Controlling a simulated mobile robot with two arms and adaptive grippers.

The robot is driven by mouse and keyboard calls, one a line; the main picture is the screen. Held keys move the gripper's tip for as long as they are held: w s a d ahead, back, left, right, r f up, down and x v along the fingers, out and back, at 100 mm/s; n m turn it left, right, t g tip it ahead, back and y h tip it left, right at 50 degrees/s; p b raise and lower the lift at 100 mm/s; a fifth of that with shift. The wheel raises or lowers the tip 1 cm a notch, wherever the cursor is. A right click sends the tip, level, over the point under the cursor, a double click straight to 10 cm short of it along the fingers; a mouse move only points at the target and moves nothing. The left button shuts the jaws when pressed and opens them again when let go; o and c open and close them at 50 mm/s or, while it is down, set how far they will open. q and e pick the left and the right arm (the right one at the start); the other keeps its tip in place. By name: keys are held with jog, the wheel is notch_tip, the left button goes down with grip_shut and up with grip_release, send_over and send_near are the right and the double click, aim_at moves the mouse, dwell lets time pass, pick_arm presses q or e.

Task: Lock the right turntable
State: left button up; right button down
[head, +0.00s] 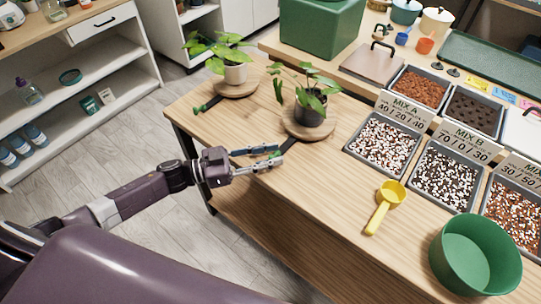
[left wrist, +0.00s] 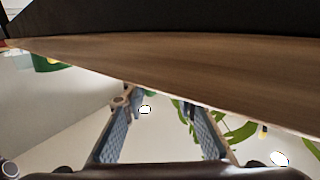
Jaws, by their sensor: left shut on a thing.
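The right turntable (head: 330,131) is a round wooden disc on the bench, with a dark pot (head: 309,115) holding a leafy plant on it. A dark lever (head: 292,143) with a green end reaches from it toward the lower left. My left gripper (head: 271,155) is shut on that lever's green end, with a blue-grey finger on each side. The fingers also show in the left wrist view (left wrist: 160,125), where the lever's end is hard to make out. The left turntable (head: 222,90) bears a white pot and has its own green-ended lever (head: 207,104). My right gripper is out of view.
A yellow scoop (head: 385,205), a green bowl (head: 463,262) and several trays of mix, such as the pink-white one (head: 383,143), stand to the right. A dark green box (head: 318,25) is behind. Bare bench top lies in front of the turntables.

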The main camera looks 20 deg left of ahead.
pick_arm(q)
jog(key=shift+s+d, duration=0.1)
jog(key=shift+s, duration=0.05)
jog(key=o, duration=1.2)
jog(key=shift+c, duration=0.2)
jog(key=v, duration=1.2)
